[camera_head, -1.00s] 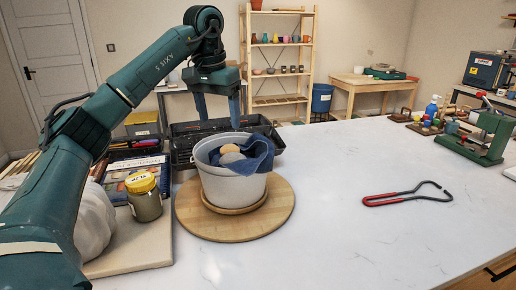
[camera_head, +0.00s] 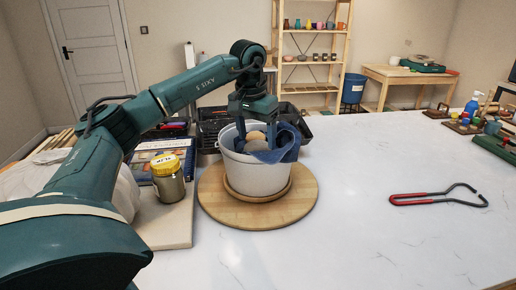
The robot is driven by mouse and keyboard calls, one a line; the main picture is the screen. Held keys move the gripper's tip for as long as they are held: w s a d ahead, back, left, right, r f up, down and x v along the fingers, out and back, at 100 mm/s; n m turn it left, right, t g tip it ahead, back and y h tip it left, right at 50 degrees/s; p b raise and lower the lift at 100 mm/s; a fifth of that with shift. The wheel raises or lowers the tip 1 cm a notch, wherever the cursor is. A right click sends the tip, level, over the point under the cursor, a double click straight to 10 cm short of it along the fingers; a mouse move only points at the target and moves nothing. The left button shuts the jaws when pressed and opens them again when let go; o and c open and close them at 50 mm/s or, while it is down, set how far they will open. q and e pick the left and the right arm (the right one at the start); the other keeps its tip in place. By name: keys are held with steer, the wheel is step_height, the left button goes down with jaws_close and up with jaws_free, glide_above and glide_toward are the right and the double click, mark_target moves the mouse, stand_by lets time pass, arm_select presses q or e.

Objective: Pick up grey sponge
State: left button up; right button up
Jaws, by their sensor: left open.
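The grey sponge (camera_head: 255,146) lies in a whitish bucket (camera_head: 255,176), partly hidden against a tan, rounded sponge (camera_head: 257,136) behind it. A dark blue cloth (camera_head: 284,146) hangs over the bucket's right rim. My left gripper (camera_head: 256,139) points down into the bucket's mouth, open, with one finger left and one finger right of the two sponges. I cannot tell whether the fingers touch them. My right gripper is not in view.
The bucket stands on a round wooden board (camera_head: 222,212). A yellow-lidded jar (camera_head: 168,180) stands to its left, and a black crate (camera_head: 210,133) is behind. A red-handled tool (camera_head: 430,198) lies at right. The white table is clear in front.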

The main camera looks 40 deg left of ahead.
arm_select(q)
steer(key=shift+w+f, duration=0.15)
steer(key=shift+f, duration=0.55)
steer(key=shift+w+f, duration=0.1)
steer(key=shift+f, duration=0.6)
steer(key=shift+c, duration=0.4)
steer(key=c, duration=0.6)
steer(key=shift+o, duration=0.2)
